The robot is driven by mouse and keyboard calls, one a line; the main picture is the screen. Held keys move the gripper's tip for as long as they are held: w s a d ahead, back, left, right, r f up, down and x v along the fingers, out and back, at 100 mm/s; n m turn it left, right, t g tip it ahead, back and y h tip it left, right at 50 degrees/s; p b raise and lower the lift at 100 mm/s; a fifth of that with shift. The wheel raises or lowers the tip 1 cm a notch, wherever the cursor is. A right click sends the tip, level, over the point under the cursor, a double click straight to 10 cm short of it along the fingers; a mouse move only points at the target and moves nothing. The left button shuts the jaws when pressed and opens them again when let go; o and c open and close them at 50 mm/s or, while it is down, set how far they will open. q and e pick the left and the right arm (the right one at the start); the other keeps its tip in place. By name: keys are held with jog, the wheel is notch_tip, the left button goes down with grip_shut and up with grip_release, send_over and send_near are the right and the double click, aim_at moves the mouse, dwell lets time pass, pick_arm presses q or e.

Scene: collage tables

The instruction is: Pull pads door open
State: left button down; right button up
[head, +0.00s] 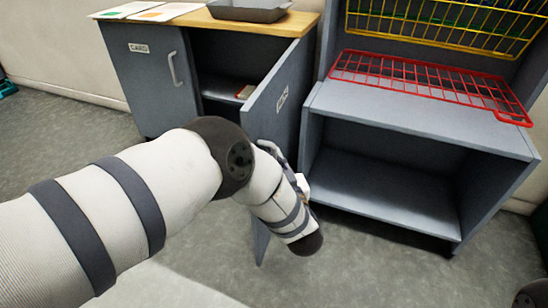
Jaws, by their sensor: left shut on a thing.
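The grey pads door (276,108) of the cabinet stands swung well out, seen at a steep angle, with a small white label near its top whose text is hard to read. The opening behind it shows a dark interior. My left arm reaches across from the left in front of the door. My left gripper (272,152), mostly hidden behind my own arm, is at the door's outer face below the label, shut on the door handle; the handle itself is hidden. My right gripper is not in view.
A shelf inside holds a small item (244,92). A dark tray (248,10) and paper sheets lie on the wooden top. An open grey shelf unit (420,110) with a red wire rack (430,82) stands close right.

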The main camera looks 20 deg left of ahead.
pick_arm(q)
jog(key=c, duration=1.7)
grip_release()
jog(key=shift+o, duration=0.2)
jog(key=v, duration=1.2)
